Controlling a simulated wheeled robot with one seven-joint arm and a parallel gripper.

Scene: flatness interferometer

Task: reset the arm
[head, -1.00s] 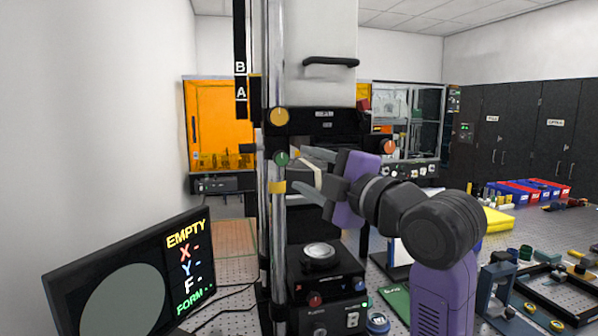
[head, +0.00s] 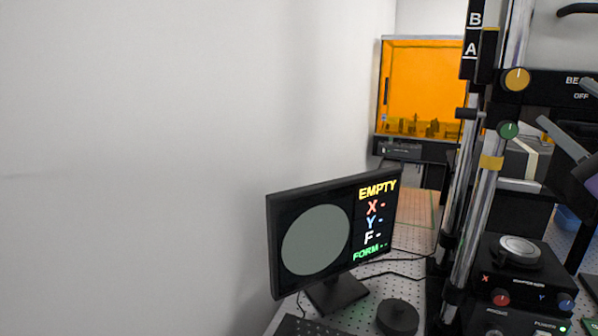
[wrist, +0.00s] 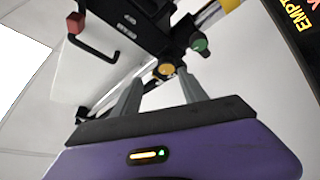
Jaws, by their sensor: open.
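My gripper (wrist: 160,90) shows in the wrist view with its two grey fingers apart and nothing between them. Beyond the fingers are the yellow knob (wrist: 164,69) and green knob (wrist: 200,44) of the interferometer column. In the head view, my gripper (head: 550,155) is at the right edge, partly cut off by the frame. It is beside the interferometer column (head: 476,210), above the round metal stage (head: 519,250). I cannot tell whether the fingers touch the column.
A monitor (head: 333,235) reading EMPTY stands left of the column. A black round knob (head: 398,316) and a keyboard (head: 305,326) are in front. An orange-windowed enclosure (head: 425,85) stands behind. A bare white wall (head: 150,150) fills the left.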

